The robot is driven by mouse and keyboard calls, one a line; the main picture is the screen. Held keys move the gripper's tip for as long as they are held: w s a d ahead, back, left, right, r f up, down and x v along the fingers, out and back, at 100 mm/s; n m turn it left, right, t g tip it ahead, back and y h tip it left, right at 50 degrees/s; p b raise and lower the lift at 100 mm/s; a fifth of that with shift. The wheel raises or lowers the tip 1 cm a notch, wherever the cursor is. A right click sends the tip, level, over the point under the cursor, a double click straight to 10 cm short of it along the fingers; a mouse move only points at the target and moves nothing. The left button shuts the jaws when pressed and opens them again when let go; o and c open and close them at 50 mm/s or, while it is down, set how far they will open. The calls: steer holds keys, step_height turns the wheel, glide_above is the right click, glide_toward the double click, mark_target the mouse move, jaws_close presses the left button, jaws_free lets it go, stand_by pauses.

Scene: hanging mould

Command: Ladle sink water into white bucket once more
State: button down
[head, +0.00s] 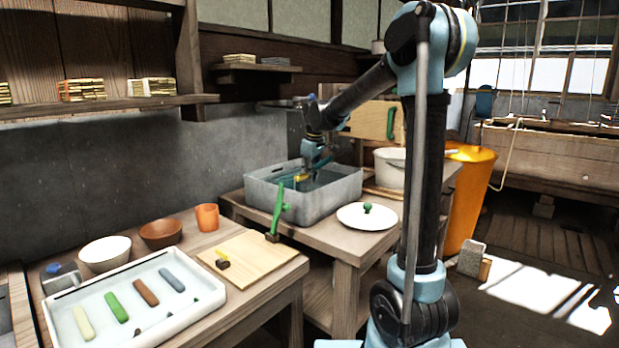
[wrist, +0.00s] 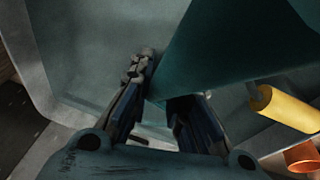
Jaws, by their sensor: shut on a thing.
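The grey sink (head: 342,197) is a rectangular basin on the wooden bench with dark bluish water inside. My gripper (head: 318,166) reaches down into it from above. In the wrist view my gripper (wrist: 165,88) is shut on a broad teal piece, which looks like part of the ladle (wrist: 225,50). A yellow cylinder (wrist: 285,108), seemingly its handle, shows to the right. Whether the ladle holds water cannot be seen. The white bucket (head: 388,168) stands just right of the sink, open at the top; its inside is hidden.
A white lid (head: 367,222) with a green knob lies in front of the sink. A cutting board (head: 262,262), a white tray (head: 150,318) with coloured bars, bowls and an orange cup (head: 207,217) stand at left. An orange barrel (head: 468,200) stands at right.

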steer(key=shift+s+d+f+t+y, duration=0.55)
steer(key=shift+d+t+y, duration=0.15)
steer(key=shift+y, duration=0.1)
steer(key=shift+r, duration=0.1)
steer(key=shift+r, duration=6.55)
